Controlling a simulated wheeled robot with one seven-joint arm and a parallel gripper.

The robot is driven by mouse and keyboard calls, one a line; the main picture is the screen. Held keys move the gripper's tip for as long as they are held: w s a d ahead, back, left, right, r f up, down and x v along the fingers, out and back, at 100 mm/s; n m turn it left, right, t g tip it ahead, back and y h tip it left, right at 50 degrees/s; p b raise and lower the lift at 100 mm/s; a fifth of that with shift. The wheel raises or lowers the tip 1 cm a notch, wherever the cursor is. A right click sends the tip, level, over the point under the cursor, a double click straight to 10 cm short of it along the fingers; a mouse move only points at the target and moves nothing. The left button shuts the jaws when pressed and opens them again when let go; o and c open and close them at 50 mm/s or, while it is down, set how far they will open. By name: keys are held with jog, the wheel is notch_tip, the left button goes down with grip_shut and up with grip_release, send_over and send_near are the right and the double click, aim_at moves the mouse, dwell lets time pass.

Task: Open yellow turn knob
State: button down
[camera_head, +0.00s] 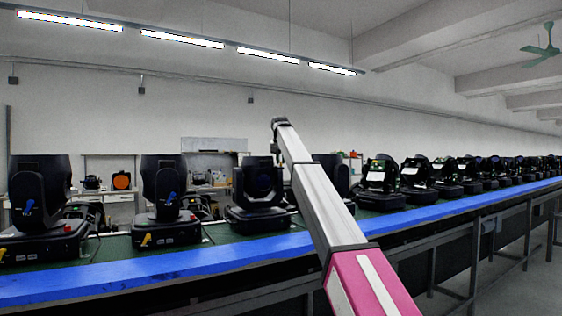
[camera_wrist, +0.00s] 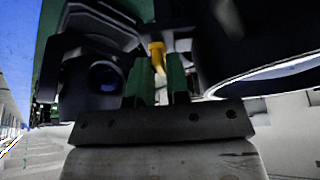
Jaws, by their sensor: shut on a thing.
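The yellow turn knob (camera_wrist: 157,55) shows in the upper middle of the wrist view, next to a dark lamp housing. My gripper (camera_wrist: 158,77) has two green fingers, one on each side of the knob, and is shut on it. In the head view my arm reaches up over the bench toward a black moving-head lamp (camera_head: 258,190). The gripped knob cannot be made out there. Other yellow knobs show on the bases of two lamps at left, one of them here (camera_head: 147,240).
A long row of black lamps stands on a green bench with a blue front edge (camera_head: 150,268). A round lens (camera_wrist: 105,78) lies left of my gripper in the wrist view, and a large bright-rimmed housing (camera_wrist: 265,78) is close on the right.

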jog(key=shift+m, duration=0.3)
jog(key=c, duration=1.2)
grip_release()
jog(key=shift+r, duration=0.15)
jog(key=v, duration=1)
jog(key=shift+s+a+r, duration=0.1)
jog(key=shift+r, duration=0.15)
jog(key=shift+s, duration=0.1)
